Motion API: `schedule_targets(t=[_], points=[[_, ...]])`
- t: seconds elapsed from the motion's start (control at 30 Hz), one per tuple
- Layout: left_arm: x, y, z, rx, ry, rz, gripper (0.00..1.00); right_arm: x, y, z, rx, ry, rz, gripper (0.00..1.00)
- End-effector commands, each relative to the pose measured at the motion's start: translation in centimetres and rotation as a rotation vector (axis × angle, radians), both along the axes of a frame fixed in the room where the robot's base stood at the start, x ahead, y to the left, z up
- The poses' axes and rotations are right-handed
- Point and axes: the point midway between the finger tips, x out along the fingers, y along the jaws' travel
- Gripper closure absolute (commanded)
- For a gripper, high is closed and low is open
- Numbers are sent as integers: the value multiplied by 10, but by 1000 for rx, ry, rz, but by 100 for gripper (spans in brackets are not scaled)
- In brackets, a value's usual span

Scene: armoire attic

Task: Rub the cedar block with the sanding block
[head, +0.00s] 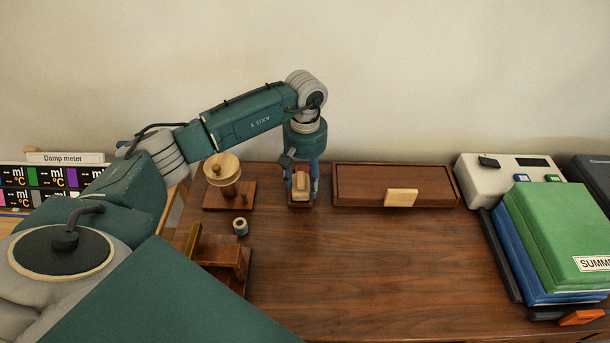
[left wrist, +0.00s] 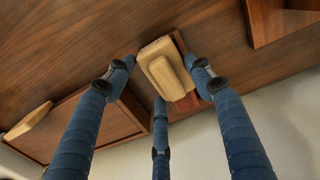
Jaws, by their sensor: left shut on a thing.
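A pale wooden block with a raised grip, which looks like the sanding block (head: 301,183), is between the fingers of my left gripper (head: 301,190) near the back of the table. My left gripper is shut on it. In the left wrist view, the sanding block (left wrist: 160,60) sits between the blue fingers, over a reddish wooden piece that looks like the cedar block (left wrist: 187,102). The sanding block covers most of that piece, and I cannot tell whether the two touch. My right gripper is not in view.
A long wooden box (head: 355,187) with a pale handle (head: 401,197) stands to the right. A white device (head: 490,180) and green binder (head: 560,230) are right. The table's front middle is clear.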

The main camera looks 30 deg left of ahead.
Motion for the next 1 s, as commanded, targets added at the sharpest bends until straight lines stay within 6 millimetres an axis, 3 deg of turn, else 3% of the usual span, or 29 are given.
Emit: schedule_targets(t=[0.4, 0.67, 1.0], points=[[28, 16, -3, 0, -4, 3, 68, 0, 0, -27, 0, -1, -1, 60], [35, 21, -2, 2, -2, 2, 68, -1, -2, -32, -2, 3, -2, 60], [60, 36, -3, 1, -4, 2, 68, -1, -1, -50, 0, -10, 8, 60]])
